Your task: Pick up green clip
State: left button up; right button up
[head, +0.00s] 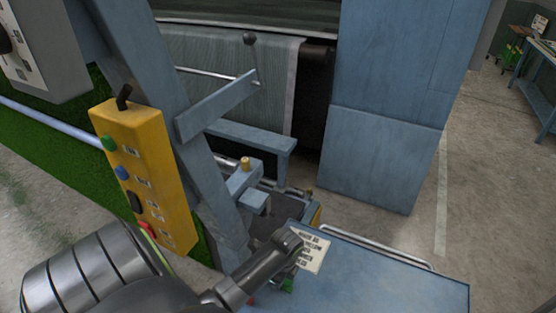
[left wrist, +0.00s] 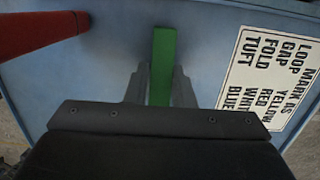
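The green clip (left wrist: 163,52) is a narrow straight bar in the left wrist view, lying over the blue table top. My left gripper (left wrist: 161,78) has a finger on each side of it, with no clear gap between fingers and clip, so it appears shut on the clip. The clip's far end reaches past the fingertips; its near end is hidden by the gripper body. In the head view a small green piece (head: 288,285) shows below my left arm's end; the fingers are not clear there. My right gripper is not in view.
The blue table (head: 390,283) carries a printed label (head: 311,250) and has a metal rail at its far edge. A red bar (left wrist: 38,36) lies left of the clip. A yellow button box (head: 146,175) and machine frame stand left. Open floor lies right.

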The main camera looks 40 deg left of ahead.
pick_arm(q)
jog(key=shift+w, duration=0.1)
jog(key=shift+c, duration=1.1)
jog(key=shift+w, duration=0.1)
jog(key=shift+c, duration=0.4)
jog(key=shift+r, duration=0.25)
notch_tip(320, 180, up, 8)
jog(key=shift+r+b, duration=0.2)
jog(key=shift+b, duration=0.2)
jog(key=shift+r, duration=0.5)
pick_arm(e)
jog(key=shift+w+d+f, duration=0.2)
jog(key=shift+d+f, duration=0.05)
